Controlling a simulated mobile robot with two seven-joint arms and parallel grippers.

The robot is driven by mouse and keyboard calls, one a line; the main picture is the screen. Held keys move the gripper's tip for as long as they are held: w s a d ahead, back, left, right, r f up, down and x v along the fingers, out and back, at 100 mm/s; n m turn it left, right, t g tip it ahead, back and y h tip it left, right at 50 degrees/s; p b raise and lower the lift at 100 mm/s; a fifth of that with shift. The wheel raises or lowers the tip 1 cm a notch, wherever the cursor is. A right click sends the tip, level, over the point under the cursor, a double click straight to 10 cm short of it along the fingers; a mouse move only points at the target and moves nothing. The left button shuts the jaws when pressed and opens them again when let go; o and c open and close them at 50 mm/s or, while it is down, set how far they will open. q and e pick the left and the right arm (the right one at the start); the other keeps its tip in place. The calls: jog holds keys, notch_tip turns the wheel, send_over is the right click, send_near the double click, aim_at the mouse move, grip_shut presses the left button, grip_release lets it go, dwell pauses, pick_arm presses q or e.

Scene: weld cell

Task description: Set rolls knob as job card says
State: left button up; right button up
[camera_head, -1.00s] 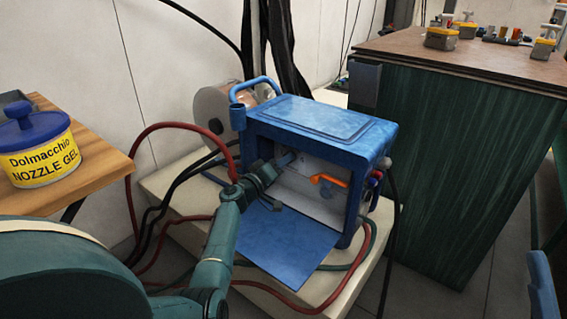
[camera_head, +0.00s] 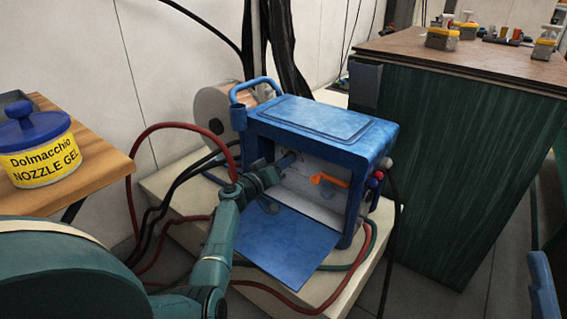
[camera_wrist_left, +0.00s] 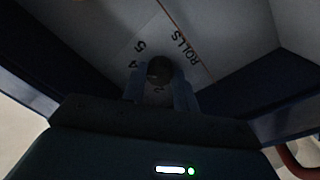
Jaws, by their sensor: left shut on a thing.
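The blue wire-feeder box (camera_head: 322,118) stands with its side flap (camera_head: 287,247) folded down and its pale inside showing. My left gripper (camera_head: 288,160) reaches into the opening at its left part. In the left wrist view, the dark round rolls knob (camera_wrist_left: 159,69) sits between the two fingers of my left gripper (camera_wrist_left: 160,85), which is shut on it. The knob's pointer cannot be made out. No job card can be made out. My right gripper is not in view.
An orange lever (camera_head: 328,180) sits inside the box, right of my gripper. Red and black cables (camera_head: 150,133) loop at the left. A wooden shelf (camera_head: 100,180) holds a nozzle gel tub (camera_head: 38,155). A green bench (camera_head: 455,165) stands at the right.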

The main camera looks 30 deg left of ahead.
pick_arm(q)
jog(key=o, duration=1)
jog(key=s+p, duration=0.1)
jog(key=s, duration=0.3)
jog(key=s+a+p, duration=0.1)
jog(key=s, duration=0.3)
jog(key=s+a+p, duration=0.1)
jog(key=s, duration=0.4)
jog(key=shift+f, duration=0.4)
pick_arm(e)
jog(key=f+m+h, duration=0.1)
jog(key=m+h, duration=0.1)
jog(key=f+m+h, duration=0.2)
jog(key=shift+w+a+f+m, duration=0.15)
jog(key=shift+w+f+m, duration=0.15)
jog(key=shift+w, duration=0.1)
